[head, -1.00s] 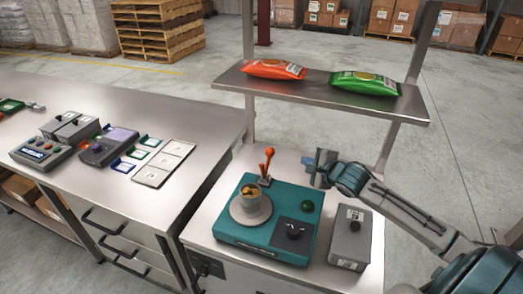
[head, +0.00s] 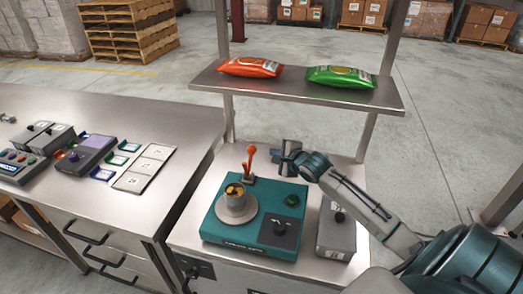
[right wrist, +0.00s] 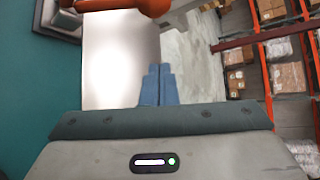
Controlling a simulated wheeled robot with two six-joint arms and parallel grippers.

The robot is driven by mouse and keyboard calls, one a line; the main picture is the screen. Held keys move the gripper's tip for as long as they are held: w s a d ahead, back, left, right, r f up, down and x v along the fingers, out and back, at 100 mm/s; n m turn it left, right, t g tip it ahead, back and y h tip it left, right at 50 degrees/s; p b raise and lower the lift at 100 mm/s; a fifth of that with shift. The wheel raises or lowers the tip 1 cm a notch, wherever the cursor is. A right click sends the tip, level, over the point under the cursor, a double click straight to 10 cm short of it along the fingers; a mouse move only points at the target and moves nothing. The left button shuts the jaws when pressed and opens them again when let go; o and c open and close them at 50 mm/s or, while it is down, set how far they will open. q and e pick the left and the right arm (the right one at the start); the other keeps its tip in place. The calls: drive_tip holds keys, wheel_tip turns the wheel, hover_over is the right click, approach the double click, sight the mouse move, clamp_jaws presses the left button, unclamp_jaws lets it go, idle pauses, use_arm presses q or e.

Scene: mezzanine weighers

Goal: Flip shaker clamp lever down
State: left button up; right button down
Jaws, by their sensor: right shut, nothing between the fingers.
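The teal shaker (head: 222,226) stands on the steel bench with a metal cup (head: 235,203) on its round plate. Its clamp lever (head: 249,160) is orange-red and stands upright at the shaker's back edge. My right gripper (head: 279,158) is shut and empty, just right of the lever and apart from it. In the right wrist view the shut fingers (right wrist: 157,85) point toward a pale bench top, and the orange lever (right wrist: 125,5) crosses the top edge, beyond the fingertips. My left gripper is out of view.
A grey box with a black knob (head: 336,232) stands right of the shaker. A shelf (head: 290,92) above holds an orange-red bag (head: 249,67) and a green bag (head: 341,76).

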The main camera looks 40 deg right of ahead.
drive_tip(key=w+a+p, duration=0.3)
drive_tip(key=shift+w+a+r, duration=0.1)
drive_tip(key=shift+w+a, duration=0.1)
drive_tip(key=shift+w, duration=0.05)
drive_tip(key=shift+w, duration=0.1)
idle(0.4)
